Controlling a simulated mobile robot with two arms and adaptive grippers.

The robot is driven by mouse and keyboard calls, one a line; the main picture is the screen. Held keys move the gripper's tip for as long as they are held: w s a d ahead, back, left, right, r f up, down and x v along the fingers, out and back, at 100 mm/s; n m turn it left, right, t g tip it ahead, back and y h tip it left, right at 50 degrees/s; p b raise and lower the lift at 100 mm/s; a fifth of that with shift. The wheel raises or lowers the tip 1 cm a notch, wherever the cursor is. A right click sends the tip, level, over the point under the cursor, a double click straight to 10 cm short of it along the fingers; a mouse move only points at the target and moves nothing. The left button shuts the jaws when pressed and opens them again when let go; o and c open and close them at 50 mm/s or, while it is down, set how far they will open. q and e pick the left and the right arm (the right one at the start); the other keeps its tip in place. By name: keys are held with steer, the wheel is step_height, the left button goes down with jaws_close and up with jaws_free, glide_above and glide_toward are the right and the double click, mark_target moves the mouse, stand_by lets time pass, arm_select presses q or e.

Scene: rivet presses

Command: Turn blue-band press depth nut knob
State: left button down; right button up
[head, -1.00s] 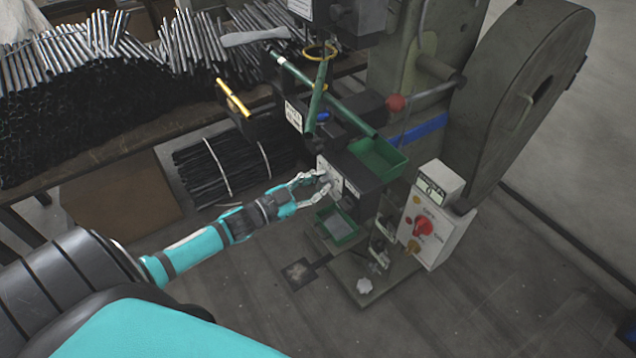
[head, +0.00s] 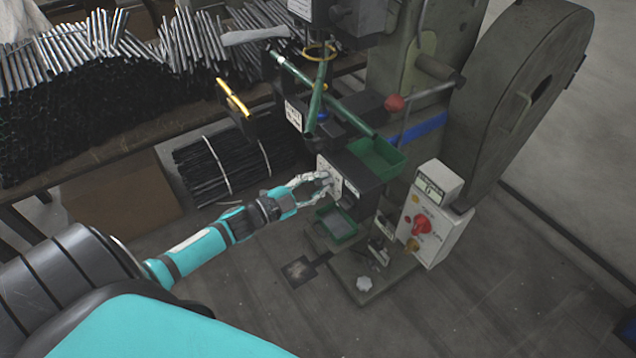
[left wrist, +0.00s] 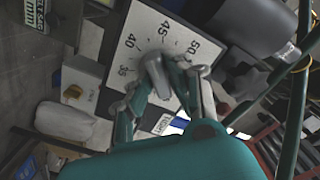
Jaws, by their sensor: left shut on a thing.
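The press with the blue band (head: 422,130) stands right of centre in the head view. On its dark box is a white dial plate (head: 334,176). In the left wrist view the dial plate (left wrist: 181,35) carries the numbers 35, 40, 45 and 50. A grey depth nut knob (left wrist: 158,75) sticks out from its middle. My left gripper (head: 327,181) reaches the dial from the left. In the left wrist view my left gripper (left wrist: 166,82) is shut on the knob, one finger on each side. The knob is mostly hidden in the head view. My right gripper is out of view.
Green trays sit above (head: 394,161) and below (head: 346,233) the dial box. A control box with a red knob (head: 422,224) stands to the right. A red ball lever (head: 394,103) and green bars (head: 345,113) are above. Tube stacks (head: 60,110) fill the bench at left.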

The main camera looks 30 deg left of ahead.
arm_select(q)
steer(key=c, duration=1.3)
jaws_free()
steer(key=v, duration=1.2)
steer(key=shift+f, duration=0.1)
